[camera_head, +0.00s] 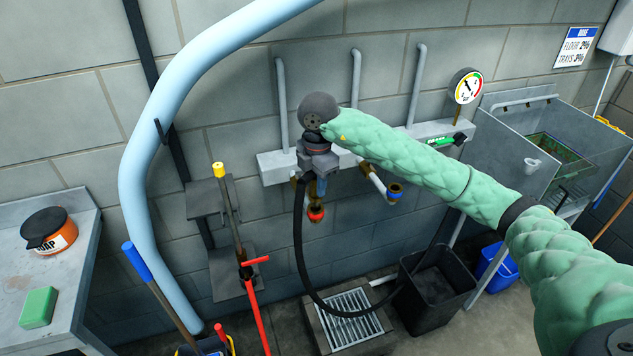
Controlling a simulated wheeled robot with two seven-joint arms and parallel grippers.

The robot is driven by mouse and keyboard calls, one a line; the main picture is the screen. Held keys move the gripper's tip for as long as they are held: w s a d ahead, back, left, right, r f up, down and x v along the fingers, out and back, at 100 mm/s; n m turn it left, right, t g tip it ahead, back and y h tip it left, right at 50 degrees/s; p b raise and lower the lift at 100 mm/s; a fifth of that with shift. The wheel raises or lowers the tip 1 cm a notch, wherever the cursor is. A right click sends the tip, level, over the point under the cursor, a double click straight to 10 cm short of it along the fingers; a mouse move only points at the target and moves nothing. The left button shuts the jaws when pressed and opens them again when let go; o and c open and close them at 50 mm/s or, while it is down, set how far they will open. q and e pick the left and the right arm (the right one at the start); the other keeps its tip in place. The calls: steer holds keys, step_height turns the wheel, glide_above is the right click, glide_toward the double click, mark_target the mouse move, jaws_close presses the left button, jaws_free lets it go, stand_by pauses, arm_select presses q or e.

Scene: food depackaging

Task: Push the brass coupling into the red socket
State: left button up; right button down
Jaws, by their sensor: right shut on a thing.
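My right gripper (318,165) is at the wall in front of the grey manifold block, at the end of the green-sleeved arm from the right. It is shut on the end of a black hose (299,235), where the brass coupling is mostly hidden by the gripper. The red socket (316,211) shows just below the gripper, facing outward. I cannot tell whether the coupling touches it. A blue-ringed socket (394,191) hangs farther right. My left gripper is not in view.
The hose loops down past a floor drain grate (350,318) to a black bin (435,285). A thick pale blue pipe (140,190) and tool handles stand at left. A gauge (467,86) and steel sink (520,135) are right.

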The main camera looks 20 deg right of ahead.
steer(key=shift+f+b, duration=1.3)
steer(key=shift+f, duration=0.5)
steer(key=c, duration=1.1)
jaws_free()
steer(key=shift+o, duration=0.2)
steer(key=shift+r, duration=0.1)
steer(key=shift+r, duration=0.25)
step_height(320, 180, up, 5)
steer(key=shift+d+b, duration=0.1)
steer(key=shift+b, duration=1.05)
steer(key=shift+r, duration=1.1)
